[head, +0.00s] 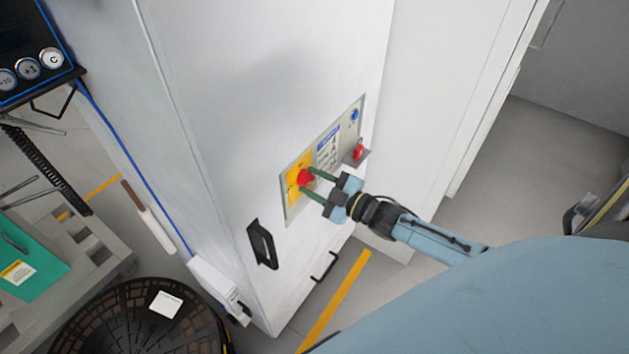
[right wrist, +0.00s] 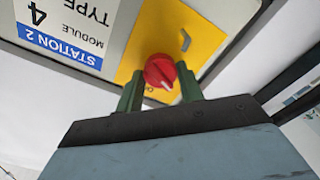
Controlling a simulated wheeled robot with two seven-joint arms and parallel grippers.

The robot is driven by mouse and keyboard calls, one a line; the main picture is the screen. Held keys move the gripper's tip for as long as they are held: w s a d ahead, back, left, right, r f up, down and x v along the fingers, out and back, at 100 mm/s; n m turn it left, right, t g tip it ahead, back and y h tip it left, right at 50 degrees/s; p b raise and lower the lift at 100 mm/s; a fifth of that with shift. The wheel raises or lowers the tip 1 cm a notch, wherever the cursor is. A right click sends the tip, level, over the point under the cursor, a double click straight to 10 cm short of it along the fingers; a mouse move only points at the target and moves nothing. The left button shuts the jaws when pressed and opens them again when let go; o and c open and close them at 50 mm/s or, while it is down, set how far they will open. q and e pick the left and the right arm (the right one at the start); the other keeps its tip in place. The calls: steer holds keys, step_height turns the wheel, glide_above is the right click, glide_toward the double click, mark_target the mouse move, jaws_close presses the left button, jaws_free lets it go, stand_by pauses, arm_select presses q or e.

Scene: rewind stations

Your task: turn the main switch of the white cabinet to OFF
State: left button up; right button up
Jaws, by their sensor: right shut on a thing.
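The white cabinet (head: 215,130) stands in the middle of the head view. Its panel carries a red main switch (head: 305,177) on a yellow plate (head: 292,191). The switch also shows in the right wrist view (right wrist: 160,71), round and red with a pale pointer mark. My right gripper (head: 308,181) is at the panel, its two green fingers on either side of the switch, shut on it. In the right wrist view the fingers (right wrist: 160,92) flank the knob. The lettering around the switch is too small or covered to read. My left gripper is not in view.
A red padlock-like part (head: 359,150) and a blue button (head: 354,115) sit on the panel's right. A black handle (head: 262,244) is on the cabinet lower left. A round black slatted thing (head: 140,325) and a grey cart (head: 95,250) stand at left.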

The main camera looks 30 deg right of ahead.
steer(key=shift+n, duration=2.2)
steer(key=o, duration=1)
steer(key=v, duration=1.3)
steer(key=shift+s, duration=0.2)
steer(key=shift+d, duration=0.1)
